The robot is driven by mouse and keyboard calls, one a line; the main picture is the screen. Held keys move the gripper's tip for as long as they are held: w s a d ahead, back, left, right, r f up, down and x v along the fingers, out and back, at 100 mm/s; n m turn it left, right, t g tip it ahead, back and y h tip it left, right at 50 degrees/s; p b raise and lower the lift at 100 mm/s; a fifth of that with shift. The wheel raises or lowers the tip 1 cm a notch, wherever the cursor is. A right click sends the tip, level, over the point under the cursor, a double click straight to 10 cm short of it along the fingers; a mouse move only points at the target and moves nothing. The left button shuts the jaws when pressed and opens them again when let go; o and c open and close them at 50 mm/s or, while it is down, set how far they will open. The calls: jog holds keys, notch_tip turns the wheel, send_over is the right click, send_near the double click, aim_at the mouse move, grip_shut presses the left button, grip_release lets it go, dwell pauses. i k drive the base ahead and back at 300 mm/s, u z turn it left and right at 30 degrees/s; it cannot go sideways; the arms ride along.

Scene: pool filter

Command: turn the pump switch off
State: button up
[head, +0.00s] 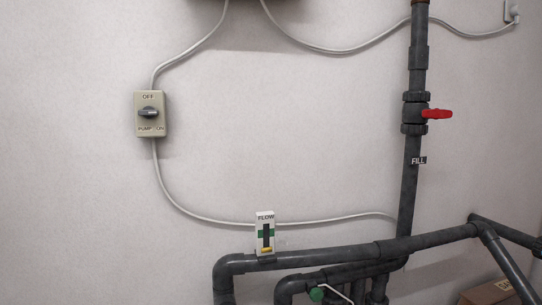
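The pump switch (150,126) is a beige box on the wall at the left of the head view. It is marked OFF at the top, and PUMP and ON along the bottom. Its dark grey rotary knob (149,112) lies about horizontal, not in line with the OFF mark. Cables run from the top and bottom of the box. My gripper is not in the head view.
A grey vertical pipe (409,190) with a red-handled valve (437,114) and FILL label stands at the right. A FLOW gauge (265,236) sits on a horizontal pipe (330,254) below. A cardboard box (490,293) is at lower right. The wall around the switch is clear.

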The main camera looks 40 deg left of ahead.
aim_at(148, 112)
jog(key=u, duration=0.45)
jog(key=i, duration=1.05)
jog(key=u, duration=1.75)
jog(key=i, duration=0.8)
jog(key=u, duration=0.7)
